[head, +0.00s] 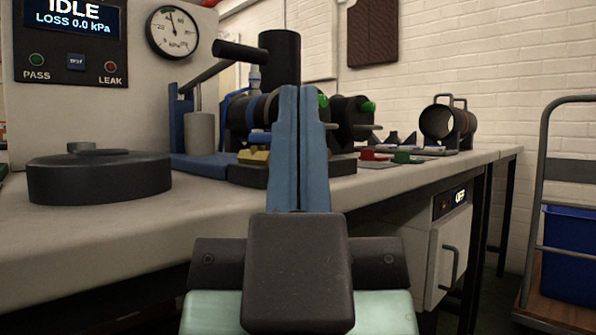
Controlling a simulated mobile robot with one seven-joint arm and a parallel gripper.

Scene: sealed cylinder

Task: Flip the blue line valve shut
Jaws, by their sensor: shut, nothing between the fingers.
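My gripper (302,96) points away from me in the middle of the head view, its two blue fingers shut together and empty. Just left of the fingers, a short blue handle (259,137) sticks out roughly level to the left, above a yellow block (253,156). It looks like the blue line valve's lever. The fingers overlap the dark pipe assembly (238,113) in the picture and hide its middle, including the handle's right end. I cannot tell whether the fingers touch anything.
A flat dark lidded disc (98,178) lies on the bench (60,228) at left. The test panel (70,40) reads IDLE, beside a round gauge (172,31). Green knobs (369,106), a red block (375,154) and a black ring fixture (438,121) stand to the right.

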